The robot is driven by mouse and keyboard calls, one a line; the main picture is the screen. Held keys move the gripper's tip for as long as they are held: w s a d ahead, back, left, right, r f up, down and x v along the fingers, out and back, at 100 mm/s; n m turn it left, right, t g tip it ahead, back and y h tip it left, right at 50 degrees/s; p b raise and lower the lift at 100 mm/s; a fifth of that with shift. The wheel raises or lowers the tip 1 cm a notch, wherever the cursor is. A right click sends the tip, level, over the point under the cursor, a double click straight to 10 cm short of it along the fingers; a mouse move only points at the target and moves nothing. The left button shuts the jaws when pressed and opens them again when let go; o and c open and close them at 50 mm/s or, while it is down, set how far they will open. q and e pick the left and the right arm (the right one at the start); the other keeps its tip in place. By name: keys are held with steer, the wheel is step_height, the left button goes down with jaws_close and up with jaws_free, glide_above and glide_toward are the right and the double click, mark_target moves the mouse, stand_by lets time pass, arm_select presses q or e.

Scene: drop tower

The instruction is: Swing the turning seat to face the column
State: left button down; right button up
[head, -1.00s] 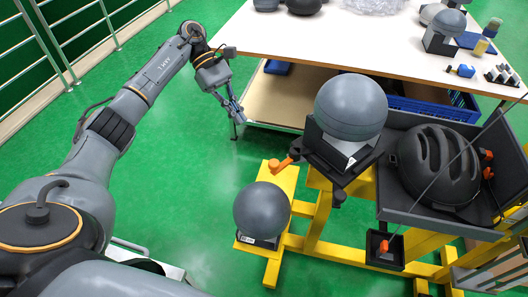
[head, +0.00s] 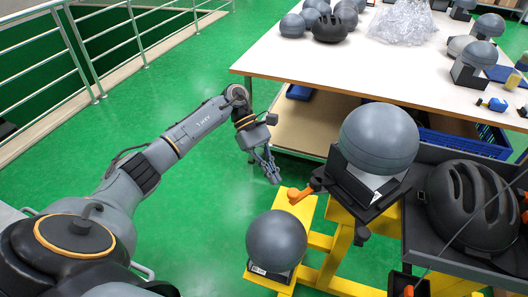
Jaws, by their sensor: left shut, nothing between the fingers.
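The turning seat (head: 349,188) is a black holder on the yellow frame, right of centre in the head view. A large grey ball-shaped headform (head: 379,138) rests in it. An orange-tipped lever (head: 302,193) sticks out from the seat toward the left. My left gripper (head: 273,177) is shut and empty, just left of and beyond the lever tip in the picture; I see no clear contact. I cannot make out which part is the column. My right gripper is not in view.
A second grey ball (head: 276,240) sits low on the yellow frame (head: 340,285). A black helmet (head: 472,206) lies in a grey tray at right. A white-topped table (head: 330,75) with balls, a helmet and clear wrap stands behind. Green floor is free at left.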

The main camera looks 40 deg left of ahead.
arm_select(q)
steer(key=shift+s+d+f+p, duration=0.15)
steer(key=shift+s+d+p, duration=0.15)
steer(key=shift+d, duration=0.5)
steer(key=shift+s+d+f+p, duration=0.1)
steer(key=shift+s+d+p, duration=0.2)
steer(key=shift+d, duration=0.45)
steer(key=shift+s+d+f+p, duration=0.15)
steer(key=shift+d+p, duration=0.25)
steer(key=shift+d, duration=0.4)
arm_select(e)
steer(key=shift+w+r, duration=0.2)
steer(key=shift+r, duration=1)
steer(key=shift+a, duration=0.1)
